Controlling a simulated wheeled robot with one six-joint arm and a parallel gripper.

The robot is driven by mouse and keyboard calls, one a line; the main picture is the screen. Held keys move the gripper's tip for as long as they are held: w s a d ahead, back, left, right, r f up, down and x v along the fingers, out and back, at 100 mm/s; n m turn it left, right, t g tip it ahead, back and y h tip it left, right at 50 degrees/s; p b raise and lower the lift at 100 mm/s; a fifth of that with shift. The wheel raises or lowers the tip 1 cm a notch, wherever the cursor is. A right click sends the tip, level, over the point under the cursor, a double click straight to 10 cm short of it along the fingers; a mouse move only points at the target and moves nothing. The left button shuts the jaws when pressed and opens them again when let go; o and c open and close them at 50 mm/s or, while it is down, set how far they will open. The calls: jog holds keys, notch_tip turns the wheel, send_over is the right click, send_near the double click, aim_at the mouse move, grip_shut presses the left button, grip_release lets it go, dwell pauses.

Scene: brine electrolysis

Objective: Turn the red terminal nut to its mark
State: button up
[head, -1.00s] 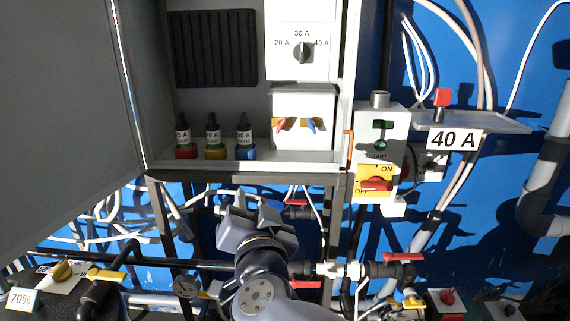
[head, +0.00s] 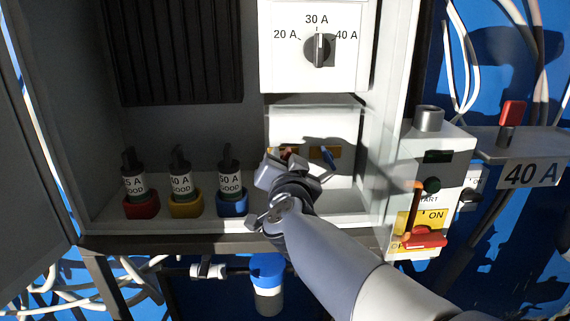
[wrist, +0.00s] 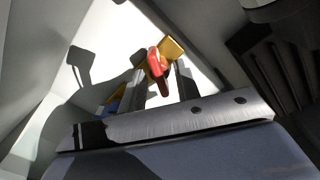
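The red terminal nut (wrist: 156,64) is a winged knob on a yellow plate (wrist: 174,47) on a white panel, in the wrist view. My gripper (wrist: 160,82) points at it, with one dark finger on each side of its lower wing. Gaps show between the fingers and the nut, so the gripper looks open around it. In the head view my gripper (head: 283,163) covers most of the red nut, inside the cabinet's lower right. The blue terminal nut (head: 328,159) is just to the right. I cannot make out the mark.
A selector dial (head: 319,50) is above the terminal box (head: 315,115). Cartridges in red (head: 141,206), yellow (head: 185,204) and blue (head: 232,204) holders stand on the cabinet floor to the left. The cabinet's right wall (head: 398,110) and a red-handled switch (head: 424,238) are to the right.

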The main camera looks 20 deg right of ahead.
grip_shut()
dwell(0.3)
jog(key=shift+m, duration=0.4)
jog(key=m+b, duration=0.1)
jog(key=m, duration=0.3)
jog(key=shift+f+m, duration=0.15)
jog(key=shift+m, duration=0.25)
jog(key=m+b, duration=0.2)
jog(key=m, duration=0.4)
jog(key=shift+d, duration=0.1)
jog(key=shift+m, duration=0.3)
grip_release()
